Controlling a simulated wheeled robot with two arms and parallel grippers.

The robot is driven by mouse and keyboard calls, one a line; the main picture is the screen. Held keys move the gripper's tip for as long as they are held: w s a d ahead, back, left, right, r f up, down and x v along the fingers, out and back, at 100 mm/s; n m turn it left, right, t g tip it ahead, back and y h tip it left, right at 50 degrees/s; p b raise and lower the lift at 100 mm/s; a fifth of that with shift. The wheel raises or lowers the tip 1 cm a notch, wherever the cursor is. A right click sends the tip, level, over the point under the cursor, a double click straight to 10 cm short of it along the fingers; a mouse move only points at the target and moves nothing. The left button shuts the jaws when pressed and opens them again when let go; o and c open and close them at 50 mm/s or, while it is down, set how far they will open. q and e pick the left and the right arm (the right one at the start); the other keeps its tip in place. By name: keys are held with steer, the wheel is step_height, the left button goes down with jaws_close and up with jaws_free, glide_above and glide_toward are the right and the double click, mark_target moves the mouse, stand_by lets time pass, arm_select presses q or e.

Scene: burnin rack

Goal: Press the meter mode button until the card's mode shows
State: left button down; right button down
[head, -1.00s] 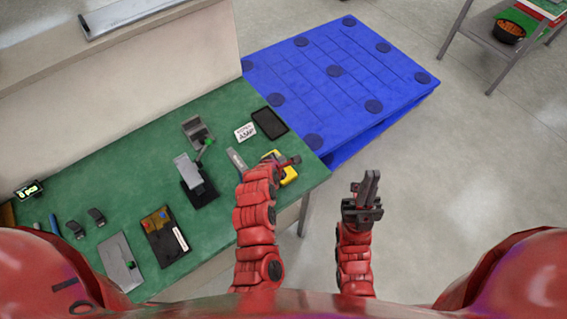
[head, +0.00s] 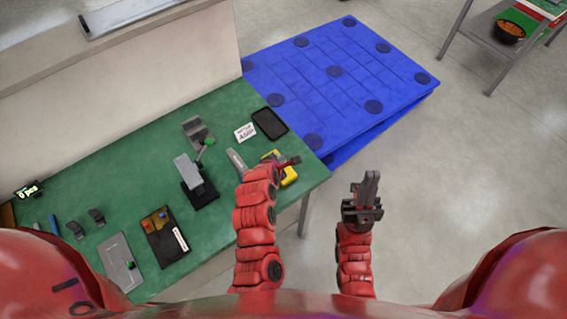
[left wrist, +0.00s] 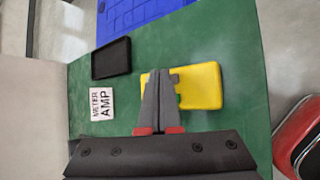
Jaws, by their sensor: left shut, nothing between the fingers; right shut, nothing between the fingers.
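The yellow meter (head: 286,173) lies on the green bench near its right end, partly hidden by my left gripper in the head view. In the left wrist view the meter (left wrist: 205,86) shows its yellow case; its display and button are hidden or cannot be made out. My left gripper (head: 294,160) is shut and empty, its fingertips over the meter's left part; touching or apart cannot be told. The white card (head: 245,132) lies beyond the meter and reads "METER AMP" in the left wrist view (left wrist: 102,104). My right gripper (head: 370,176) is shut and empty, over the floor right of the bench.
A black tray (head: 270,123) lies beside the card. Left along the green bench (head: 110,170) are a clamp-like stand (head: 198,180), a board with coloured parts (head: 165,238) and a grey plate (head: 120,262). A blue pallet (head: 340,85) stands behind the bench's right end.

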stand_by(0.6)
arm_select(q)
steer(key=shift+f+b, duration=0.3)
steer(key=shift+f, duration=0.1)
steer(key=shift+f+b, duration=0.3)
steer(key=shift+f, duration=0.1)
stand_by(0.5)
steer(key=shift+r, duration=0.1)
steer(key=shift+r+p, duration=0.55)
steer(key=shift+r, duration=0.15)
step_height(320, 180, up, 5)
steer(key=p, duration=0.3)
stand_by(0.4)
stand_by(0.4)
